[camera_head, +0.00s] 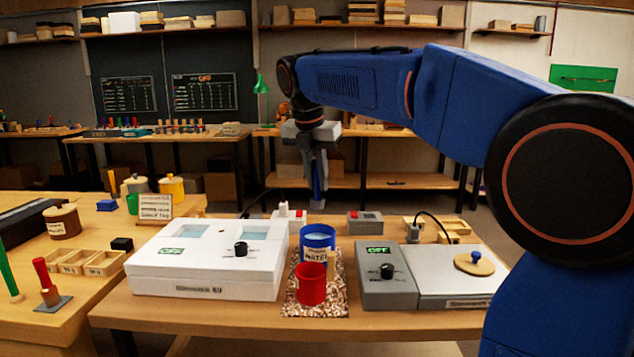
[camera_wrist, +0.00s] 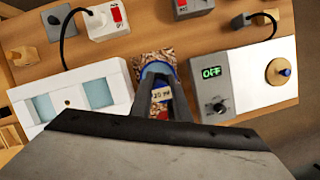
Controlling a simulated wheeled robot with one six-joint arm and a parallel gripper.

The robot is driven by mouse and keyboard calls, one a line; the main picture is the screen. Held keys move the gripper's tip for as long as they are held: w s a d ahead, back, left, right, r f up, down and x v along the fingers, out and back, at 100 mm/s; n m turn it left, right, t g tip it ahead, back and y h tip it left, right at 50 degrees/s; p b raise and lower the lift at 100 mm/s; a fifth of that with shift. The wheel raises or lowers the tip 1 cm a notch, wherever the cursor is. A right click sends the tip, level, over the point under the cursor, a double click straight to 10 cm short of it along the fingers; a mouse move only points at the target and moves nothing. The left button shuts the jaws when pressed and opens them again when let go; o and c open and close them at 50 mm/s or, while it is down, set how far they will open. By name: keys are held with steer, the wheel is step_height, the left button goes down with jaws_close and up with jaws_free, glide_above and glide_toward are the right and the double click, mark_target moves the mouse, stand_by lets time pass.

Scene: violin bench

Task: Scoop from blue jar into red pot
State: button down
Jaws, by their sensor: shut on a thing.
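The blue jar (camera_head: 318,236) stands open on a speckled mat (camera_head: 340,300), with a pale label reading "water". The red pot (camera_head: 311,287) stands upright on the mat, just in front of the jar. My gripper (camera_head: 318,178) is high above and behind the jar, pointing down, shut on a narrow blue tool (camera_head: 317,197), which looks like a scoop. In the wrist view, the fingers frame a small pale label that seems to read "20 ml". The blue jar's rim (camera_wrist: 156,68) shows behind them. What the tool contains cannot be seen.
A large white unit (camera_head: 205,285) marked OFF stands left of the mat. A grey hotplate unit (camera_head: 385,294), also OFF, stands right, with a wooden disc (camera_head: 474,262) on its plate. A white-and-red switch box (camera_head: 289,216) and a grey one (camera_head: 365,222) sit behind.

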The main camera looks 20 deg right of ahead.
steer(key=shift+f, duration=6.5)
steer(key=shift+r, duration=0.1)
steer(key=shift+r, duration=6.8)
